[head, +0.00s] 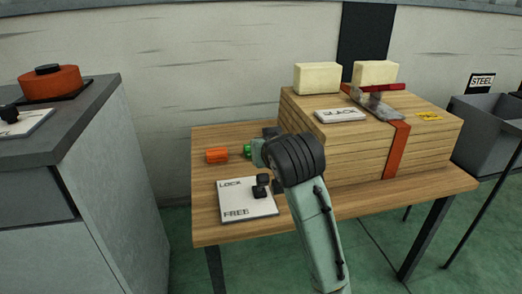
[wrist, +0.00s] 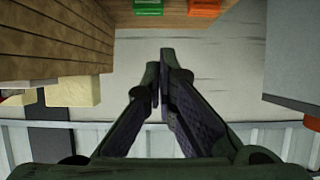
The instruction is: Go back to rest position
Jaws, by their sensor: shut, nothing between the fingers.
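My gripper (wrist: 166,62) shows in the wrist view with its two dark fingers together at the tips and nothing between them. The wrist view looks past the fingers at the pale wall, with the table edge along the top. In the head view my arm reaches up over the wooden table (head: 205,232), in front of the plank stack (head: 350,160). The fingertips are hard to make out there, being largely hidden by my own wrist.
An orange piece (head: 217,155) and a green piece (head: 247,150) are left of my wrist. A LOCK/FREE panel (head: 236,205) with a black knob is nearby. A grey cabinet (head: 115,190) stands left, a grey bin (head: 490,120) right. Green floor shows between cabinet and table.

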